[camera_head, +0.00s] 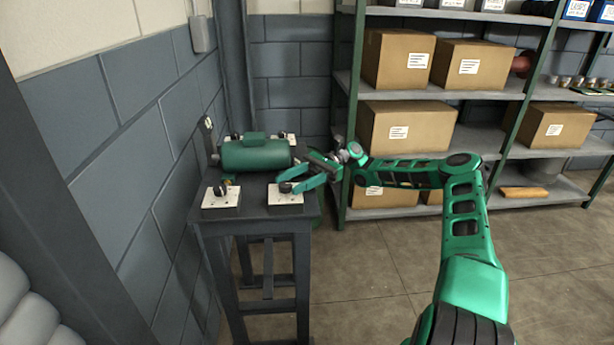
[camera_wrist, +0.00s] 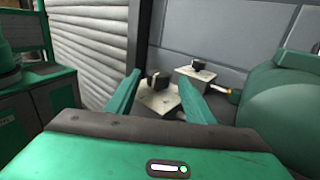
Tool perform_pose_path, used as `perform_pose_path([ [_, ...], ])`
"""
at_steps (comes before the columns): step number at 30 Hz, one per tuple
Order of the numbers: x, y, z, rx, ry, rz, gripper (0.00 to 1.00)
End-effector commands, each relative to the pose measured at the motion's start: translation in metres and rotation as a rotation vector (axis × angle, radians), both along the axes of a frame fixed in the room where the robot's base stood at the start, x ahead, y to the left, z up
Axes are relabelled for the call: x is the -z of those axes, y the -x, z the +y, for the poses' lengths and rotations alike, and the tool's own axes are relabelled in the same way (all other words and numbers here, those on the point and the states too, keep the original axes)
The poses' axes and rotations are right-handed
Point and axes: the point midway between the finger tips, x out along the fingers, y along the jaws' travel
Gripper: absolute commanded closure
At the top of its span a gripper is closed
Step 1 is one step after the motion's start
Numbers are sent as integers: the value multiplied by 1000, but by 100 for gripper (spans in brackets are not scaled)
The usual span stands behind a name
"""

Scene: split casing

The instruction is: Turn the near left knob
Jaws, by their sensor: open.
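The near left knob (camera_head: 220,190) is dark and sits on a white plate at the table's near left corner. In the wrist view this knob (camera_wrist: 200,65) shows farther back, beyond the right finger's tip. My gripper (camera_head: 296,174) reaches in from the right, with its fingers apart and nothing held. It is at the near right knob (camera_head: 285,187), well to the right of the near left knob. In the wrist view, the near right knob (camera_wrist: 153,79) and its plate lie between the fingers, and I cannot tell whether they touch.
A green cylindrical casing (camera_head: 255,156) lies on the dark table (camera_head: 251,207) behind the near knobs. Two more knobs are partly hidden behind it. A block wall (camera_head: 120,130) stands close on the left. Shelves with boxes (camera_head: 407,128) stand at the back right.

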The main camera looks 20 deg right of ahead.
Motion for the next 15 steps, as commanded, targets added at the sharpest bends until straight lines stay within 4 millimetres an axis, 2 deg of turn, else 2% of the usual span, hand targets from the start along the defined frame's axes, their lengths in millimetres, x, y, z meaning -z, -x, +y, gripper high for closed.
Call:
perform_pose_path([
  [9, 1, -19, -48, 6, -4, 0, 52],
  [15, 1, -26, -68, 5, -1, 0, 52],
])
